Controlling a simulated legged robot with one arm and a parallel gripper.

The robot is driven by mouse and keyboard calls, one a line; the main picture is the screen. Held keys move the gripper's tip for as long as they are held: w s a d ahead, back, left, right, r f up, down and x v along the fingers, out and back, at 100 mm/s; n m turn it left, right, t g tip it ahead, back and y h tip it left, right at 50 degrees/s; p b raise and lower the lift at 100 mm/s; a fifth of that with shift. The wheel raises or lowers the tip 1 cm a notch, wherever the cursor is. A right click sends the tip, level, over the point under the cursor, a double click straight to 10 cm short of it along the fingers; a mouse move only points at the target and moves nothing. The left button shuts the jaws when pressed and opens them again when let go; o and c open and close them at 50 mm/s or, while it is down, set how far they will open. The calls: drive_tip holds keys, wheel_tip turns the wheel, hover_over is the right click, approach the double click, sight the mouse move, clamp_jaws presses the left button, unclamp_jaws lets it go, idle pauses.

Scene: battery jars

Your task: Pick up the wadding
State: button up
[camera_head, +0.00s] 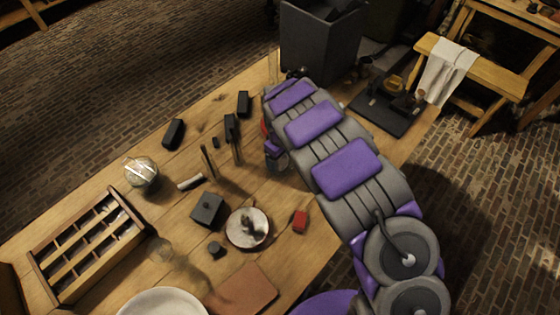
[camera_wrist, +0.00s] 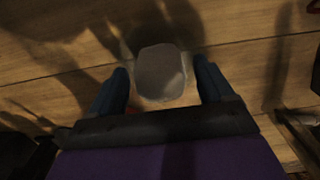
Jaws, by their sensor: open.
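A pale grey rounded lump (camera_wrist: 162,74) sits on the wooden table in the wrist view; it looks like the wadding, though dim light leaves its material unclear. A faint translucent outline surrounds its upper part. My gripper (camera_wrist: 161,66) is open, with one dark finger on each side of the lump. Gaps show between the lump and the fingers, so they do not appear to touch it. In the head view my purple and grey arm reaches over the table and hides most of the gripper and the spot below it.
Thin dark upright pieces (camera_head: 208,163) stand left of my arm. A dark bin (camera_head: 315,45) is behind.

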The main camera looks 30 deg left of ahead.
drive_tip(key=c, duration=1.1)
drive_tip(key=shift+r, duration=0.1)
drive_tip(key=shift+r+p, duration=0.7)
drive_tip(key=shift+r, duration=0.9)
drive_tip(key=shift+s+d+r, duration=0.1)
drive_tip(key=shift+s+r, duration=0.05)
drive_tip(key=shift+r, duration=0.2)
drive_tip(key=s+d+r+p, duration=0.1)
drive_tip(key=s+d+p, duration=0.1)
drive_tip(key=s+d, duration=0.8)
drive_tip(key=shift+s+p, duration=0.4)
drive_tip(key=shift+s, duration=0.6)
drive_tip(key=shift+w, duration=0.1)
drive_tip(key=w+d+r+m, duration=0.5)
drive_tip(key=w+d, duration=0.1)
drive_tip(key=d, duration=0.3)
drive_tip(key=w+d+r+m, duration=0.4)
drive_tip(key=w+d+m, duration=0.1)
drive_tip(key=d, duration=0.5)
drive_tip(key=w+d+r+m, duration=0.4)
drive_tip(key=w+d+r, duration=0.1)
drive_tip(key=w+d, duration=0.3)
drive_tip(key=shift+d+r+m, duration=0.3)
drive_tip(key=shift+d+m, duration=0.1)
drive_tip(key=shift+d, duration=0.3)
